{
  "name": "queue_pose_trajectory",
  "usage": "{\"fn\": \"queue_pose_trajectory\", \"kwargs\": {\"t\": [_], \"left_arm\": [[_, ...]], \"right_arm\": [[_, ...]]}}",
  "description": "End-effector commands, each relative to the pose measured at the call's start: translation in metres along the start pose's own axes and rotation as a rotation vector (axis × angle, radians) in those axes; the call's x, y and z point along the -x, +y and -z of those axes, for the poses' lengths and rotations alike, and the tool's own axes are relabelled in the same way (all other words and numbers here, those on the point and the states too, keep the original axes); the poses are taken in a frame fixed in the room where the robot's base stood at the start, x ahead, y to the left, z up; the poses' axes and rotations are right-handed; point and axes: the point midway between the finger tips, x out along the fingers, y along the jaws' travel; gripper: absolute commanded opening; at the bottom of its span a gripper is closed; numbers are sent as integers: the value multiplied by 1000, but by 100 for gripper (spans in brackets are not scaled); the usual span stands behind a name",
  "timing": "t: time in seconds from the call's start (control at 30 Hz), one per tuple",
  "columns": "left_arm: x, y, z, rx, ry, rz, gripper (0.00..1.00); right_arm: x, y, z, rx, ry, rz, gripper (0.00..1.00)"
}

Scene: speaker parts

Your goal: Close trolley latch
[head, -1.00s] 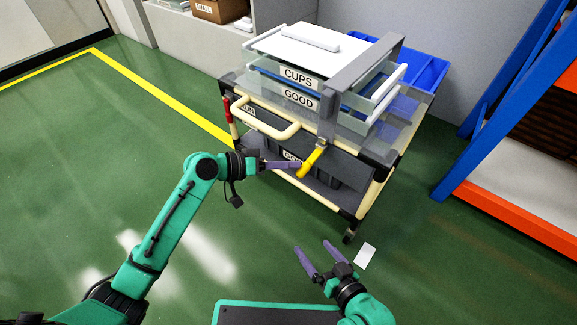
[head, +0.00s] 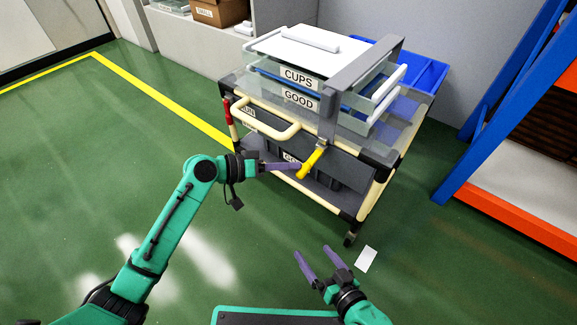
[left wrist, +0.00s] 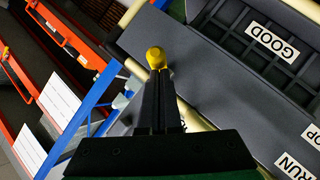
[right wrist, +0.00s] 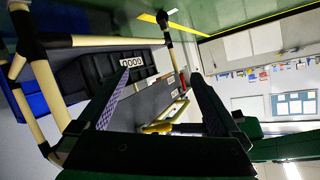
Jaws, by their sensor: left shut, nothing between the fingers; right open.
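The trolley (head: 290,127) stands at the upper middle of the head view, with trays on top labelled CUPS and GOOD. Its yellow latch handle (head: 311,162) hangs tilted down and left from the grey upright bar at the front corner. My left gripper (head: 298,167) is shut and empty, its fingertips at the handle's lower part. In the left wrist view the yellow handle end (left wrist: 155,58) shows just beyond the shut fingers; whether they touch is unclear. My right gripper (head: 312,252) is open and empty, low in front of the trolley. The yellow handle also shows in the right wrist view (right wrist: 158,128).
A blue and orange rack (head: 515,225) stands at the right. A white card (head: 366,259) lies on the floor near my right gripper. The green floor left of the trolley is clear.

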Motion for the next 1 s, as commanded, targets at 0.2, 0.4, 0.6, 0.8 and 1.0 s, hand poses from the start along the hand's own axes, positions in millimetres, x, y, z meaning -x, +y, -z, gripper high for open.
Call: {"fn": "queue_pose_trajectory", "kwargs": {"t": [0.2,0.4,0.6,0.8,1.0], "left_arm": [[-1,-2,0,-3,5,-4,0],[-2,-3,0,-7,9,-8,0],[-2,-4,1,-11,15,-11,0],[-4,-7,2,-18,25,-17,0],[-6,-11,3,-28,39,-28,0]], "right_arm": [[-1,2,-6,-1,-2,-1,100],[-2,3,-7,-2,4,-1,100],[-4,4,-8,-3,15,-1,100],[-5,6,-15,-4,21,-3,100],[-29,6,66,59,236,19,100]]}}
